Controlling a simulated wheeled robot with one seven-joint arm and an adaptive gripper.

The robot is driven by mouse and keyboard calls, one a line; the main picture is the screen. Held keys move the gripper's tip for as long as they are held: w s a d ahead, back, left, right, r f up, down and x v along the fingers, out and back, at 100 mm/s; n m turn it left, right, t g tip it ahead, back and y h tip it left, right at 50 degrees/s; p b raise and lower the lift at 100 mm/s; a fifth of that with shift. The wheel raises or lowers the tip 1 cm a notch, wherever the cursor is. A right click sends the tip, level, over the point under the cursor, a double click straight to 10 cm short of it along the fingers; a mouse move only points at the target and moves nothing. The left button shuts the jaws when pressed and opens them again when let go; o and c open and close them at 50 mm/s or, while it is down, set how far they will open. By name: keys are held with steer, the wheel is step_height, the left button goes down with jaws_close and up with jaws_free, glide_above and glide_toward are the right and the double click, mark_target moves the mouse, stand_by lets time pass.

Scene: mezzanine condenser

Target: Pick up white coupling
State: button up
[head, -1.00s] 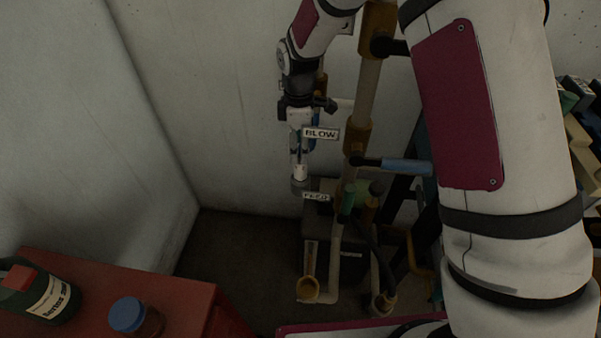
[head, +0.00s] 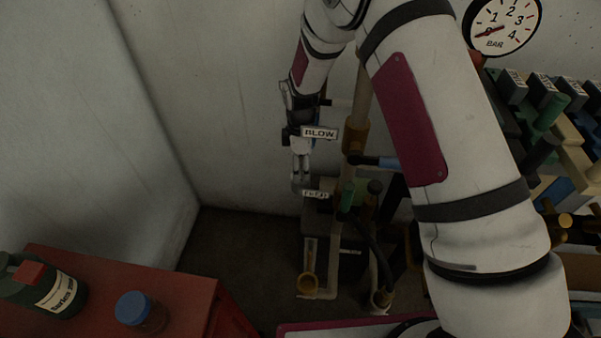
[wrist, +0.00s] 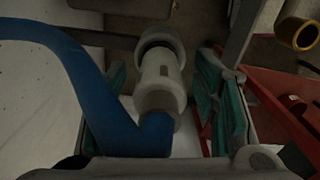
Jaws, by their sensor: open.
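The white coupling (wrist: 160,72) is a pale stepped cylinder in the middle of the wrist view, with a dark ring at its far end. A blue hose (wrist: 85,65) curves in from the left and meets its near end. My gripper (wrist: 162,82) is open, with one teal-padded finger on each side of the coupling. Gaps show between the coupling and both fingers. In the head view my gripper (head: 301,166) is beside the pipework, below the BLOW tag (head: 319,133), and mostly hides the coupling.
A vertical pipe (head: 355,138) with brass fittings stands close right of my gripper. A FEED tag (head: 315,194) is just below. A red cabinet (head: 185,292) with a blue-capped jar (head: 135,310) and a green bottle (head: 45,285) is at lower left. A bare wall lies left.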

jaws_close()
steer(key=shift+r, duration=0.2)
